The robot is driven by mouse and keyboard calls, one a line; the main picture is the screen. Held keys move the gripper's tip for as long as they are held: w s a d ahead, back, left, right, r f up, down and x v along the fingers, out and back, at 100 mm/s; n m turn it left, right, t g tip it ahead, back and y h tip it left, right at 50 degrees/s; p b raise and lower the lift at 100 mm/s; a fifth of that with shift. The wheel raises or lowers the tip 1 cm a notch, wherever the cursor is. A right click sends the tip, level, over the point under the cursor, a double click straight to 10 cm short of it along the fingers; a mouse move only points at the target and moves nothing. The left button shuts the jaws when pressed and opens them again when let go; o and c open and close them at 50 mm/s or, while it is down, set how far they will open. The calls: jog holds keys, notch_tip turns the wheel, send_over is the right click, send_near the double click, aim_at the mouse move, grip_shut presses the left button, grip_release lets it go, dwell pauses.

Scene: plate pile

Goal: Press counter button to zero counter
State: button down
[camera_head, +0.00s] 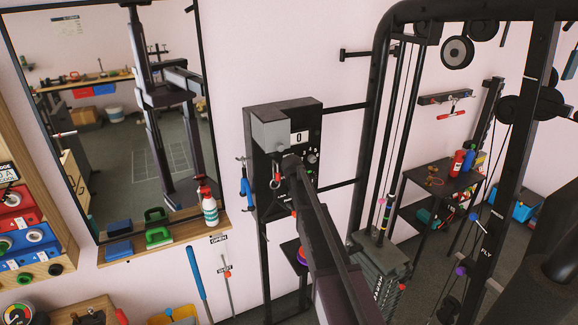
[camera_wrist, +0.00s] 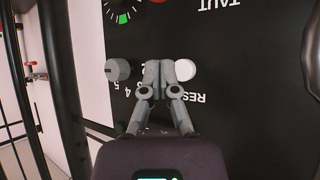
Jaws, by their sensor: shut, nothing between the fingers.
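The counter is a dark upright box with a white display (camera_head: 299,137) that reads 0, on a stand by the wall. In the wrist view, a round white button (camera_wrist: 185,69) sits on the black panel (camera_wrist: 225,65), near upside-down lettering that starts "RES". My gripper (camera_wrist: 160,68) is shut and empty in front of the panel. Its fingertips are just left of the white button and overlap its left edge in the picture; I cannot tell whether they touch it. A grey knob (camera_wrist: 117,69) is left of the fingertips. In the head view my arm hides the fingertips and button.
A green-marked dial (camera_wrist: 122,15) sits above the knob in the wrist view. A mirror (camera_head: 110,110) and a shelf (camera_head: 165,232) with a spray bottle (camera_head: 209,207) are on the left. A cable machine with a weight stack (camera_head: 378,262) stands close on the right.

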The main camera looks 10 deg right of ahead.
jog(key=shift+s+d, duration=0.3)
jog(key=shift+s, duration=0.5)
jog(key=shift+s+d, duration=0.25)
jog(key=shift+s, duration=0.55)
jog(key=s+f+g+b, duration=0.3)
jog(key=s+f+b, duration=0.2)
jog(key=s, duration=0.9)
jog(key=s+a+f+n+g+y+b, duration=0.1)
jog(key=s+f+g+b, duration=0.3)
jog(key=s+f, duration=0.6)
jog(key=s+f+n+g+y+b, duration=0.1)
jog(key=s+f+g+b, duration=0.2)
jog(key=s, duration=1.5)
notch_tip(320, 180, down, 6)
jog(key=b, duration=0.3)
jog(key=shift+s+a+r+g+b, duration=0.2)
jog(key=shift+s+g+b, duration=0.1)
jog(key=shift+b, duration=0.1)
